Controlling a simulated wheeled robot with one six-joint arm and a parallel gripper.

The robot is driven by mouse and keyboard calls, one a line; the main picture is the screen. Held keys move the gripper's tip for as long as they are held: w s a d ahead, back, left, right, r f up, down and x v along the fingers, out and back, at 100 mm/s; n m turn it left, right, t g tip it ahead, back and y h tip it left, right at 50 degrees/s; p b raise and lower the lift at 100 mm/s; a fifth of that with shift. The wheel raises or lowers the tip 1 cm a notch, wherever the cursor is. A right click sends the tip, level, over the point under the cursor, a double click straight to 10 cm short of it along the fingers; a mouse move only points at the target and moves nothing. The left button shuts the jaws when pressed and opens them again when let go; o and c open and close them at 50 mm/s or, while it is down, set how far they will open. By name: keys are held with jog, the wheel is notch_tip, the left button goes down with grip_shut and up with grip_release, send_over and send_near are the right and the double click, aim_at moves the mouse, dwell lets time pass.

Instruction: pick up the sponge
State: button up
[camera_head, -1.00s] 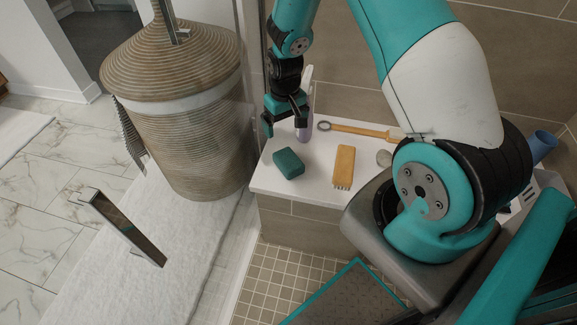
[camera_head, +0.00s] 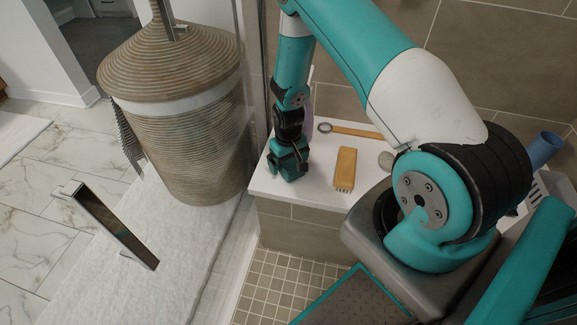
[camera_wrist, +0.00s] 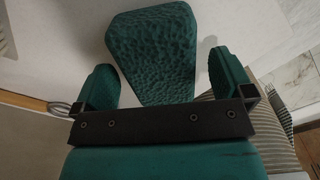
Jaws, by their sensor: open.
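The sponge is a dark green block with a pitted surface (camera_wrist: 152,50). In the wrist view it lies on the white bench top, between and just beyond the two fingertips of my gripper (camera_wrist: 165,82). Clear gaps show on both sides of it. My gripper is open and points down. In the head view my gripper (camera_head: 288,163) is low over the left part of the white bench (camera_head: 318,188). There it covers the sponge, so I cannot tell the sponge from the teal fingers.
A wooden brush with bristles (camera_head: 345,168) lies right of my gripper. A long-handled brush (camera_head: 350,131) lies behind, near a pale stone (camera_head: 386,160). A purple bottle (camera_head: 310,118) stands behind my arm. A wicker basket (camera_head: 185,130) is beyond glass at left.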

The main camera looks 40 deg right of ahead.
jog(key=c, duration=1.1)
jog(key=shift+r, duration=0.1)
notch_tip(320, 180, up, 19)
jog(key=p, duration=0.4)
jog(key=shift+n, duration=0.7)
jog(key=s+a+r+p, duration=0.1)
jog(key=a+r+p, duration=0.1)
jog(key=p, duration=0.3)
jog(key=s+a+r+p, duration=0.1)
jog(key=a+r+p, duration=0.2)
jog(key=r+p, duration=0.2)
jog(key=s+a+r+p, duration=0.2)
jog(key=a+r+p, duration=0.1)
jog(key=p, duration=0.4)
jog(key=shift+s+r, duration=0.1)
jog(key=shift+r, duration=0.5)
